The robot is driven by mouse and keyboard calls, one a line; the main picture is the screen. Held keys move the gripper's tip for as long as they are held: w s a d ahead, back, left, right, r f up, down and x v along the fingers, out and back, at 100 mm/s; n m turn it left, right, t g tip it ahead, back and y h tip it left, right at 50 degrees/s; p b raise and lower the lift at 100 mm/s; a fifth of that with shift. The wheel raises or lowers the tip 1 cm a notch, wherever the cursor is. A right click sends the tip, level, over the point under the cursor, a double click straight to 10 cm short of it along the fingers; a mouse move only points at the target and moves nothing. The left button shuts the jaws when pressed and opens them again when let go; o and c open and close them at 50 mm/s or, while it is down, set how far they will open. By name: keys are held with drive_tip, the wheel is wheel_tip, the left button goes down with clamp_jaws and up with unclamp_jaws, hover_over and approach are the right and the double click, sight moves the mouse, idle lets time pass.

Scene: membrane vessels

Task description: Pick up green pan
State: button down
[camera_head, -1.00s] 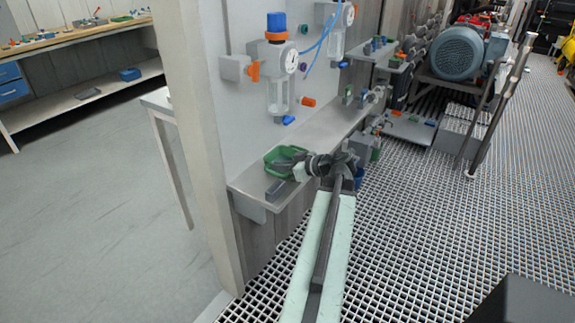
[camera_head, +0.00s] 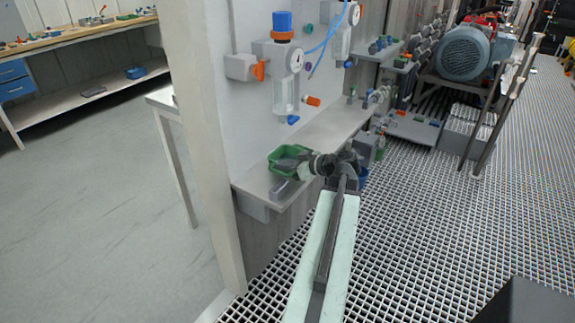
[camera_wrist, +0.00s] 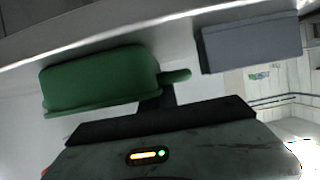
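The green pan (camera_head: 275,155) sits on the narrow wall shelf near its front left end. In the wrist view a dark finger of my gripper (camera_wrist: 156,100) shows close to the base of the handle. Whether the fingers are around the handle, and how far apart they are, I cannot tell.
A grey block (camera_head: 283,188) lies on the shelf (camera_head: 325,130) in front of the pan; the block (camera_wrist: 250,42) is also in the wrist view, right of the handle. A filter unit (camera_head: 285,70) hangs on the wall above. Open grating floor (camera_head: 420,240) lies to the right.

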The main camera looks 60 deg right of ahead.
wheel_tip(320, 180, up, 10)
drive_tip(key=p, duration=1)
drive_tip(key=shift+r, duration=0.1)
